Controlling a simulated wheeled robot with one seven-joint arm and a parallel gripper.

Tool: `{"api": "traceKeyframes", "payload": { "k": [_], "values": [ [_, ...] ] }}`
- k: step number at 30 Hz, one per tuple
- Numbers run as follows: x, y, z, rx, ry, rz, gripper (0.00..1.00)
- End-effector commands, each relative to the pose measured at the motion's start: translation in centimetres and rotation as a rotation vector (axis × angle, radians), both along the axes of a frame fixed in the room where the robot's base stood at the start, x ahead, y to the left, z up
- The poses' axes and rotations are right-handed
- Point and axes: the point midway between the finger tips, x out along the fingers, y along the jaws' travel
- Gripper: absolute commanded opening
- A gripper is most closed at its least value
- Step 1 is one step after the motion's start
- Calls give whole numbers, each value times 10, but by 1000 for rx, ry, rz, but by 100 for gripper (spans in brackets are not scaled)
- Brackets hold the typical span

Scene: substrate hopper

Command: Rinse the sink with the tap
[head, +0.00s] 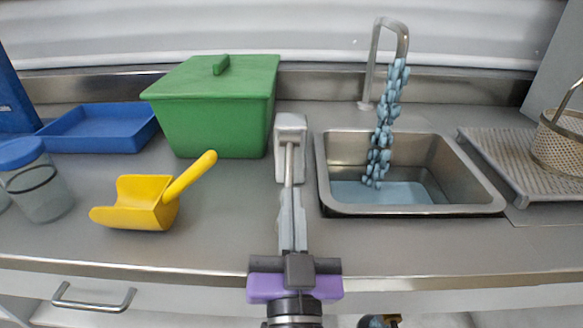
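The steel sink (465,178) is set in the counter right of centre, with shallow blue water (375,193) on its floor. The curved steel tap (372,62) stands behind it. A stream of blue water blobs (383,140) falls from its spout into the basin. Left of the sink is a pale grey block (291,128) with a thin lever (289,165) pointing towards me. My gripper (291,192) reaches in from the front edge, its narrow fingers close together around the lever's near end. The exact contact is small and hard to see.
A green lidded bin (213,115), blue tray (98,128), yellow scoop (140,205) and blue-lidded jar (38,185) stand to the left. A perforated drainboard (510,158) and mesh basket (560,145) stand right of the sink. The counter's front strip is mostly clear.

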Motion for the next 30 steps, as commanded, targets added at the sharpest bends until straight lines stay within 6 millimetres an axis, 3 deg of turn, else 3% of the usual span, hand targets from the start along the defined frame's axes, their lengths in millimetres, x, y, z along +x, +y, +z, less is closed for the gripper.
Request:
{"api": "traceKeyframes", "payload": {
  "k": [1,22,26,30],
  "values": [
    [3,-1,-12,-6,24,-7,0],
    [2,-1,-13,-7,24,-6,0],
    [-8,-1,-17,-6,23,-4,0],
    [-30,-1,-23,-6,22,0,0]
  ]
}}
